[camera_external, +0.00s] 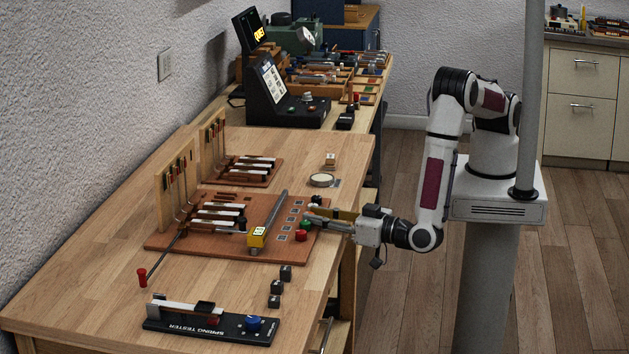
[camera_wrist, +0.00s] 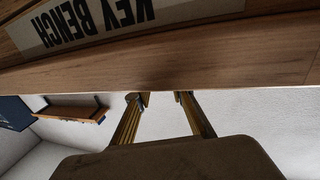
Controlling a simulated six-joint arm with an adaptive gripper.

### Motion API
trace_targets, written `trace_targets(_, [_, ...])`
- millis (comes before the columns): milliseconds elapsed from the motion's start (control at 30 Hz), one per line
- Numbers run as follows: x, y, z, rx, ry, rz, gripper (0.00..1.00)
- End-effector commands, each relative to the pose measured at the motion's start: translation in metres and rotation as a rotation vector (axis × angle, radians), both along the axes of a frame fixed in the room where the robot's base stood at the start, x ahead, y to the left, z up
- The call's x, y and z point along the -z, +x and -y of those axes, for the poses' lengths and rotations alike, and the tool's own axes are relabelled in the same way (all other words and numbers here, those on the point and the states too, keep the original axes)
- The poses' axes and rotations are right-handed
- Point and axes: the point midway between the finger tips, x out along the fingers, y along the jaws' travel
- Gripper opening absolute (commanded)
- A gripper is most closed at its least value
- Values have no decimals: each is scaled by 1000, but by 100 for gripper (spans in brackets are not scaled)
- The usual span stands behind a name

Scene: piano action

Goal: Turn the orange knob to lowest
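I cannot make out an orange knob in either view. My gripper (camera_external: 318,216) is at the right edge of the reddish-brown board (camera_external: 180,242), close to a green button (camera_external: 305,224) and a red button (camera_external: 301,235). In the wrist view, the two fingers of my gripper (camera_wrist: 162,98) stand apart with nothing between them, below a wooden edge with a "KEY BENCH" label (camera_wrist: 90,22). A black console (camera_external: 285,108) with a lit display and small controls stands at the back. A blue knob (camera_external: 253,322) sits on the spring tester (camera_external: 190,326) in front.
A yellow block (camera_external: 257,237) with a long grey bar lies on the board beside key parts. Small black blocks (camera_external: 276,294) stand in front. A round pale dish (camera_external: 321,180) lies behind my gripper. The bench's front left is mostly clear.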

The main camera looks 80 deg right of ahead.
Motion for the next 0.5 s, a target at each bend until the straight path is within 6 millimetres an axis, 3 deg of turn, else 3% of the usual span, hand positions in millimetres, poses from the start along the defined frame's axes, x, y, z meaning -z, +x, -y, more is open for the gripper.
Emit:
trace_targets(33, [0, 0, 0, 0, 0, 0, 6])
trace_targets(67, [0, 0, 0, 0, 0, 0, 0])
trace_targets(500, [0, 0, 2, -45, -4, 2, 0])
